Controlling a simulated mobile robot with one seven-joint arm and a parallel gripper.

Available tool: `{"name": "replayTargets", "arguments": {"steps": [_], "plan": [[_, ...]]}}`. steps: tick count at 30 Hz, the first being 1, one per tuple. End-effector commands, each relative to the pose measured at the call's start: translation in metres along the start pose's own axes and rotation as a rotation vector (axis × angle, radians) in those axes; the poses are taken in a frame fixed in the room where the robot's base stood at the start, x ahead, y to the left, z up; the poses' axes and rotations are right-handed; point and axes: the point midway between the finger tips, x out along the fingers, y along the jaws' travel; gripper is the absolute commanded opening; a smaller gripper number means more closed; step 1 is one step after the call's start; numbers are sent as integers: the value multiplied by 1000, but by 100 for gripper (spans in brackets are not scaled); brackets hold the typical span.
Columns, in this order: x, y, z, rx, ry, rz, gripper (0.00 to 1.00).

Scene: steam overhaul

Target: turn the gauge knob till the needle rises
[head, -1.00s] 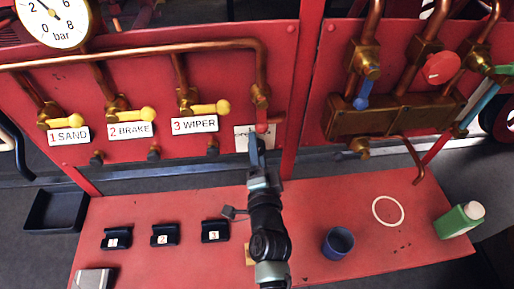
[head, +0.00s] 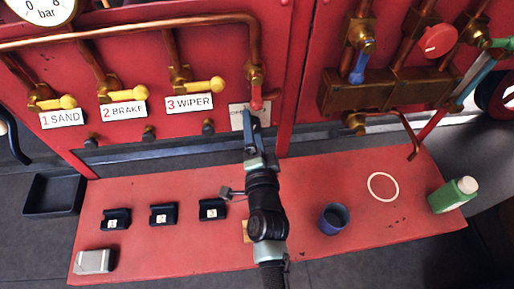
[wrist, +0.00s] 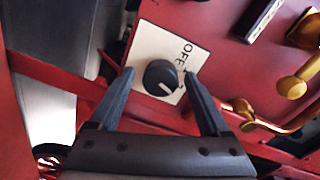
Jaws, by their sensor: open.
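The black knob (wrist: 161,77), with a white mark on its face, sits on a white plate (wrist: 150,42) lettered OFF in the wrist view. My gripper (wrist: 159,74) is open, with one finger on each side of the knob; I cannot tell if they touch it. In the head view my gripper (head: 250,118) is at the white plate (head: 236,117) on the red panel and hides the knob. The pressure gauge (head: 46,8), marked bar, is cut off by the top edge, and its needle cannot be read.
Yellow valve levers (head: 204,86) line the panel to the left. On the red bench are small black holders (head: 163,214), a blue cup (head: 333,219), a white ring (head: 383,187) and a green bottle (head: 453,195).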

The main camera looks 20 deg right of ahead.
Motion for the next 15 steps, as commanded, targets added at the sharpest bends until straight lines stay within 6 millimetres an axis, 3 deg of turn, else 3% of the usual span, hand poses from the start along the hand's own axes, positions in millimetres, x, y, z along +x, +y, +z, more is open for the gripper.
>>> {"name": "replayTargets", "arguments": {"steps": [15], "plan": [[-93,3,1,0,0,3,80]]}}
